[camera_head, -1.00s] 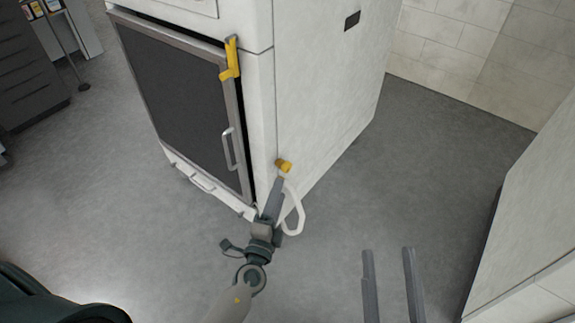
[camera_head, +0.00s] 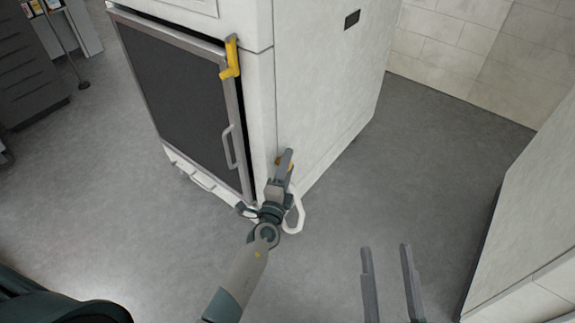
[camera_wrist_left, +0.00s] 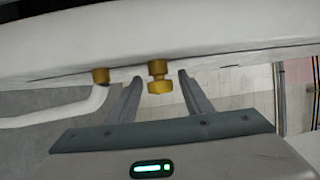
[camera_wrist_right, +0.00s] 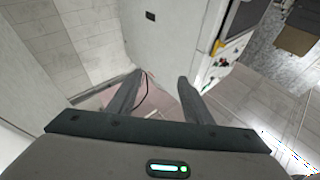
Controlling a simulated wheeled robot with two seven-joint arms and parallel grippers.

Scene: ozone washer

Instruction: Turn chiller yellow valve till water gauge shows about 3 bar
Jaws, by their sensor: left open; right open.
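The yellow valve (camera_wrist_left: 159,82) sticks out of the white chiller's side (camera_head: 325,110). In the left wrist view it sits between the two spread fingers of my left gripper (camera_wrist_left: 158,78), with a gap on each side. In the head view my left gripper (camera_head: 286,153) covers most of the valve, and only a bit of yellow (camera_head: 279,161) shows. My left gripper is open. My right gripper (camera_head: 385,246) is open and empty over the floor. I cannot make out a water gauge or its reading in any view.
A white hose (camera_head: 297,215) hangs below the valve; a second brass fitting (camera_wrist_left: 100,75) joins it. A white cabinet (camera_head: 535,215) stands at the right. The floor (camera_head: 430,160) between is clear.

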